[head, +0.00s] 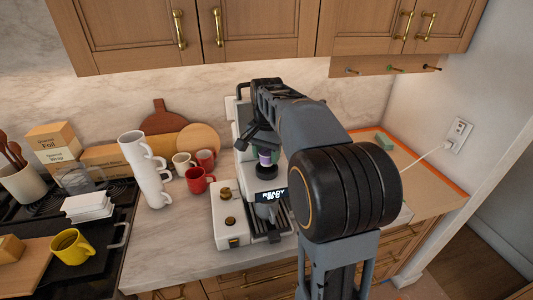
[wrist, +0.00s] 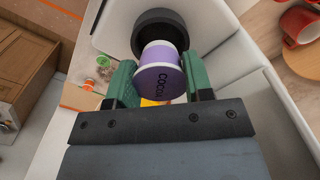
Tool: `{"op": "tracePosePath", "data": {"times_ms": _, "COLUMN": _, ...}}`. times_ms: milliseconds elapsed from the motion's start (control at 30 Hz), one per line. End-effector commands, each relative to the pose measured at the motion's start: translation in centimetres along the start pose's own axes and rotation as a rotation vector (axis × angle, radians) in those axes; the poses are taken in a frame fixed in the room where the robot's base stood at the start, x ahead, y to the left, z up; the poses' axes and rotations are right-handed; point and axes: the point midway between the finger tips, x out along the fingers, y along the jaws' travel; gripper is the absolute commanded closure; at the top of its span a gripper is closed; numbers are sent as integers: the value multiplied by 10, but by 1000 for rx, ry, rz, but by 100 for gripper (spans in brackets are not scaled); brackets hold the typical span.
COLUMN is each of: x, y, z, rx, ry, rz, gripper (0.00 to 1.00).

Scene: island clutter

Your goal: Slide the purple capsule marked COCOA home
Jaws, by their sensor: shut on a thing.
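In the head view the purple capsule (head: 265,158) shows small at the front of the coffee machine (head: 228,222), beside my gripper (head: 262,150). My arm hides much of the machine. Its display reads READY.
Red mugs (head: 199,180) and stacked white cups (head: 146,170) stand left of the machine. A yellow mug (head: 71,247) sits further left by the stove. An orange-edged tray area (head: 425,160) lies at right. Cabinets hang above.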

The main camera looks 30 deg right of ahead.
Motion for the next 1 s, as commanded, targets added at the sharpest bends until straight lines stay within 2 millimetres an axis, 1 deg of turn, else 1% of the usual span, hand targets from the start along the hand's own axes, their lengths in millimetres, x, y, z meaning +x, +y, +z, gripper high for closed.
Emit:
{"op": "tracePosePath", "data": {"times_ms": 567, "x": 1, "y": 0, "z": 0, "rx": 4, "ry": 0, "rz": 0, "gripper": 75}}
{"op": "tracePosePath", "data": {"times_ms": 1000, "x": 10, "y": 0, "z": 0, "rx": 4, "ry": 0, "rz": 0, "gripper": 75}}
